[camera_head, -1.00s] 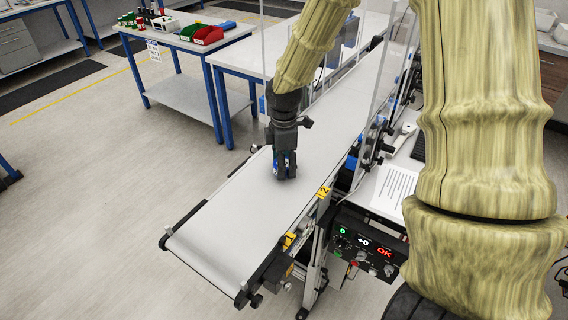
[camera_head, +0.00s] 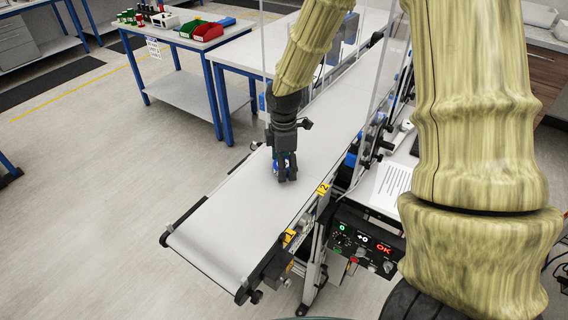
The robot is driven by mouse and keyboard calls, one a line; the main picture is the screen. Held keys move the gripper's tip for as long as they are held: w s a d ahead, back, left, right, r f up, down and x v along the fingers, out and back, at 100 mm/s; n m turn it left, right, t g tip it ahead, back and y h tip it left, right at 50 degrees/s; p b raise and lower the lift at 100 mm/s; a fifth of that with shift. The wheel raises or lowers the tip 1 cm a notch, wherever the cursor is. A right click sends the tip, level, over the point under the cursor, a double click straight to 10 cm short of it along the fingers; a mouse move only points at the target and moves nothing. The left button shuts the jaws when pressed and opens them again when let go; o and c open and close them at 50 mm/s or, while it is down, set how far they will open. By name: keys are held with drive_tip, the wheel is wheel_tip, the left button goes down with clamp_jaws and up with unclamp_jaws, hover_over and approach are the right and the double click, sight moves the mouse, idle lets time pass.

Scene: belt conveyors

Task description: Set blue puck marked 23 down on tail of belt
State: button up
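The belt (camera_head: 222,232) is a long, light grey conveyor running from the near left end up to the back right. My gripper (camera_head: 286,178) points straight down at the belt, a little up from its near end. Something blue, likely the blue puck (camera_head: 285,163), shows between the dark fingers, which seem closed around it. The fingertips are at or just above the belt surface; I cannot tell if they touch. The number on the puck is not readable.
A control box (camera_head: 362,243) with lit displays and a sheet of paper (camera_head: 391,185) are right of the belt. Clear upright panels stand along the belt farther back. A blue-legged table (camera_head: 190,40) with red and green bins is at the back left. The near belt end is bare.

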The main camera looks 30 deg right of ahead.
drive_tip(key=shift+r, duration=0.15)
wheel_tip(320, 180, up, 12)
drive_tip(key=b, duration=0.3)
idle(0.4)
